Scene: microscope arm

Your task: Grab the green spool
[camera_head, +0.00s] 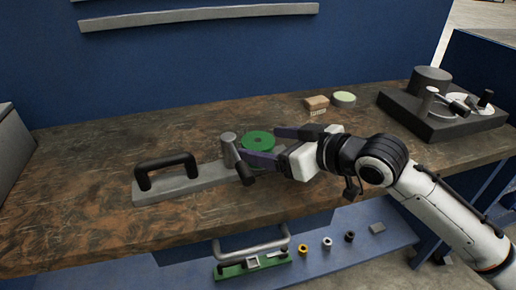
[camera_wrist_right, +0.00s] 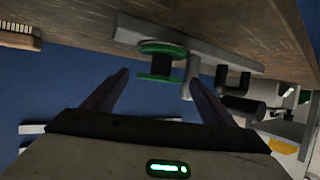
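The green spool (camera_head: 258,139) stands at the right end of a grey base bar (camera_head: 190,184) on the brown worktable. In the right wrist view the green spool (camera_wrist_right: 162,48) has two green flanges and a dark core. My right gripper (camera_head: 259,143) is open, its purple fingers reaching in from the right, one on the far side of the spool and one on the near side. In the wrist view the spool shows between the tips of my right gripper (camera_wrist_right: 160,78); contact cannot be told. My left gripper is not in view.
A grey post (camera_head: 229,148) with a dark knob stands close by the spool and near finger. The bar has a black handle (camera_head: 165,162). A small brown block (camera_head: 317,103), a pale green disc (camera_head: 344,97) and a dark machine (camera_head: 432,108) stand further right.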

